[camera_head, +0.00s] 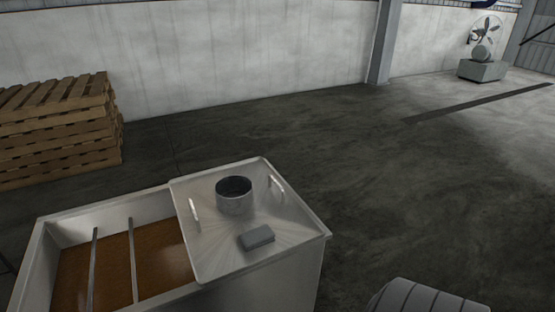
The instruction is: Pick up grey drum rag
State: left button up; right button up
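A small grey block-shaped thing (256,237), perhaps a folded rag, lies flat on the metal lid (215,258) of the tank. I cannot tell for sure that it is the grey drum rag. At the bottom right edge, a pale grey rounded thing with dark stripes (425,298) shows only in part. I cannot tell what it is. Neither of my grippers is in view.
The tank (275,290) is open on its left, with brown contents and two bars across. Its lid has two handles and a short round dark-topped neck (234,195). Stacked pallets (60,130) stand at the left, a fan (483,50) far right. The middle floor is clear.

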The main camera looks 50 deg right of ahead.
aim_at(257, 238)
jog(key=k, duration=0.6)
jog(key=z, duration=2.15)
jog(key=i, duration=0.2)
jog(key=u, duration=0.15)
